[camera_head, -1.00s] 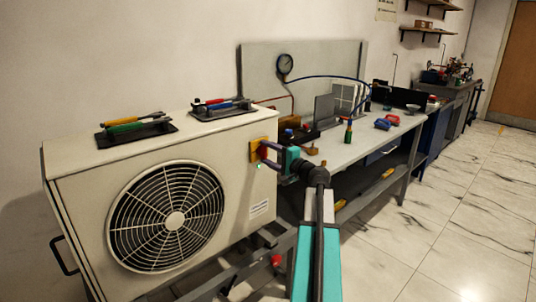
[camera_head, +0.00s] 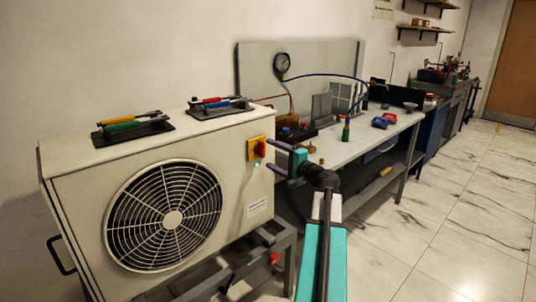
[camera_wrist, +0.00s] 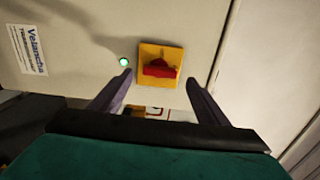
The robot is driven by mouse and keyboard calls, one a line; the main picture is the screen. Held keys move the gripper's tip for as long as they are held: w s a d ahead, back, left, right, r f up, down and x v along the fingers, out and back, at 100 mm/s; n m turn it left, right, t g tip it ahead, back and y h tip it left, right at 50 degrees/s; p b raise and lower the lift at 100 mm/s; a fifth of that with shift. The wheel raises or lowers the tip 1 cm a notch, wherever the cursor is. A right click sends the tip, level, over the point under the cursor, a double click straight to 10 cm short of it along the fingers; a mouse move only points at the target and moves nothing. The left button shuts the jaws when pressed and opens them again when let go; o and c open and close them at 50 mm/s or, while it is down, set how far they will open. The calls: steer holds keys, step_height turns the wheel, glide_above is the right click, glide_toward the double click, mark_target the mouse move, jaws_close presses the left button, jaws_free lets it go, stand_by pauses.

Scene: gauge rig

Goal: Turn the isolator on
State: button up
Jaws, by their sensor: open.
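The isolator (camera_head: 257,149) is a yellow square plate with a red rotary handle on the right part of the beige fan unit's front. In the wrist view the isolator (camera_wrist: 160,66) lies just beyond and between my fingertips, with a green lit lamp (camera_wrist: 124,61) beside it. The red handle (camera_wrist: 160,69) lies about lengthwise across the plate in that view. My gripper (camera_head: 270,156) is open and empty, its two purple-grey fingers pointing at the unit. In the wrist view my gripper (camera_wrist: 158,80) has its fingers spread wide, apart from the handle.
The beige fan unit (camera_head: 90,185) stands on a grey metal frame, with tool racks (camera_head: 132,130) on top. A bench (camera_head: 365,150) with a gauge (camera_head: 282,66) and several small items runs to the right behind my arm. The tiled floor at right is clear.

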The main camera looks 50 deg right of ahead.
steer(key=s, duration=0.9)
steer(key=shift+s+a, duration=0.25)
steer(key=shift+a, duration=0.1)
steer(key=w+a+f+n+g+y+p, duration=0.2)
steer(key=w+a+f+n+g+y, duration=0.3)
steer(key=a+f, duration=0.8)
steer(key=w+a+f+g+y+p, duration=0.1)
steer(key=w+a+f+g, duration=0.35)
steer(key=a+f, duration=0.8)
steer(key=a+f+n+g+p, duration=0.1)
steer(key=a+f+n+g, duration=0.15)
steer(key=a+f, duration=0.85)
steer(key=s+a+f+n+g+p, duration=0.3)
steer(key=s+a+f+n+g, duration=0.25)
steer(key=s+a+f, duration=0.8)
steer(key=s+a+f+n+g+h+p, duration=0.1)
steer(key=s+a+f+n+g+h, duration=0.1)
steer(key=s, duration=0.6)
steer(key=s+a+f+n+g+h+p, duration=0.1)
steer(key=s+f+n+g, duration=0.3)
steer(key=s, duration=0.5)
steer(key=shift+a+f+h, duration=0.35)
steer(key=shift+a+h, duration=0.15)
steer(key=shift+h, duration=0.4)
